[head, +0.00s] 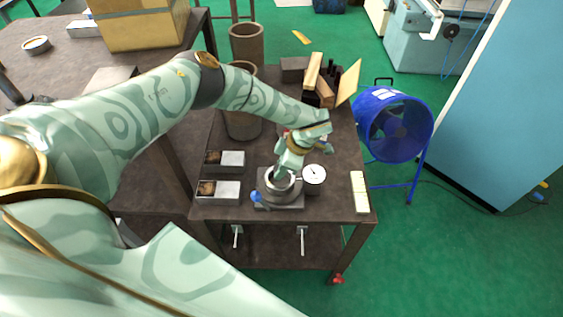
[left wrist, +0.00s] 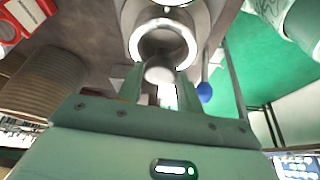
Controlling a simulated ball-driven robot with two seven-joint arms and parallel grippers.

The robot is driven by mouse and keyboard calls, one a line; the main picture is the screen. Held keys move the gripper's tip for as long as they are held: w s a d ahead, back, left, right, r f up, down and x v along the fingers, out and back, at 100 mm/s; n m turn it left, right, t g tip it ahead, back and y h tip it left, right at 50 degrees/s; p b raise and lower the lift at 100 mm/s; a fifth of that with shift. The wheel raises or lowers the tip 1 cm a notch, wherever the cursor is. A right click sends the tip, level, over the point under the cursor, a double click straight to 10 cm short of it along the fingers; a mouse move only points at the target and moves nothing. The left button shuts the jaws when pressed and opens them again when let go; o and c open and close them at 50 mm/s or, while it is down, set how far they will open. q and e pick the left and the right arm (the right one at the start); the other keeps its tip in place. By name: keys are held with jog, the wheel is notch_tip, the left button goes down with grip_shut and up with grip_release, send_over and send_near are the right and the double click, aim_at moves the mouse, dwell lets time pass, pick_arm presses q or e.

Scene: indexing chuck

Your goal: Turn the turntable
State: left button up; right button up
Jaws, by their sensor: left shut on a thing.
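The turntable, a round grey metal chuck (head: 268,188) with a ring-shaped top, sits on a square base on the dark work table. It also shows in the left wrist view (left wrist: 190,45), with its bright ring facing the gripper. My left gripper (head: 281,172) reaches down over the chuck's ring. In the left wrist view its two fingers (left wrist: 160,88) are shut on a rounded grey metal piece (left wrist: 160,72) at the ring's near edge. The fingers partly hide that piece in the head view. A blue ball knob (head: 256,196) sticks out at the chuck's left. My right gripper is not in view.
A white dial gauge (head: 314,174) stands close to the chuck's right. Two small trays (head: 229,190) (head: 232,159) lie to its left, and a pale block (head: 359,192) lies near the right edge. Tall brown cylinders (head: 246,43) and wooden pieces stand behind.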

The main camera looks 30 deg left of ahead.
pick_arm(q)
jog(key=shift+r+m, duration=0.1)
jog(key=shift+m, duration=0.4)
jog(key=shift+t+p, duration=0.3)
jog(key=o, duration=1)
jog(key=p+v, duration=0.1)
jog(key=v, duration=1.5)
jog(key=shift+w+d, duration=0.1)
jog(key=shift+d, duration=0.1)
